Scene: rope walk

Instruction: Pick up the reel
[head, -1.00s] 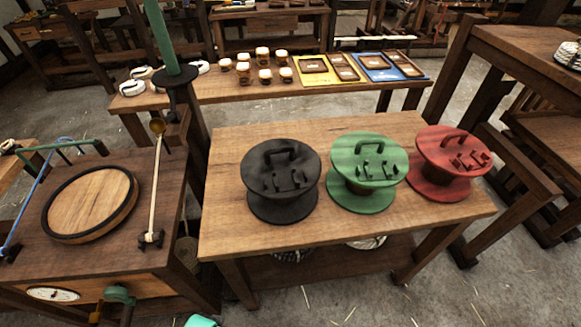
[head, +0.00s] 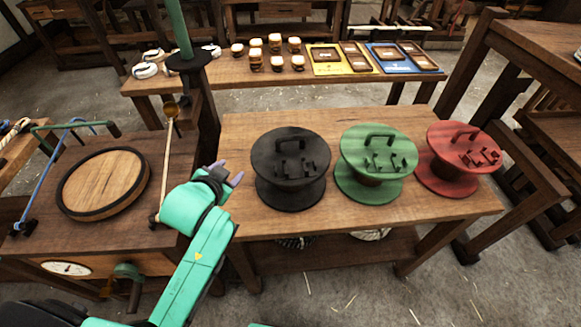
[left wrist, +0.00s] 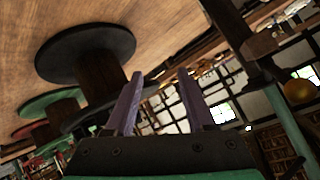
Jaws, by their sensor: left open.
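Three reels stand upright in a row on the wooden table (head: 315,225): a black reel (head: 290,165), a green reel (head: 378,160) and a red reel (head: 455,165). Each has a handle on its top disc. My left gripper (head: 232,175) is at the table's left edge, left of the black reel and apart from it. In the left wrist view the gripper (left wrist: 155,85) is open with nothing between its two fingers. The black reel (left wrist: 85,52) and the green reel (left wrist: 48,102) show to the left of the fingers there. My right gripper is not in view.
A bench with a round wooden disc (head: 103,183) and a dial (head: 65,268) stands at the left. A green post (head: 181,30) rises behind it. A back bench holds small jars (head: 275,43) and trays (head: 327,55). The table's front strip is clear.

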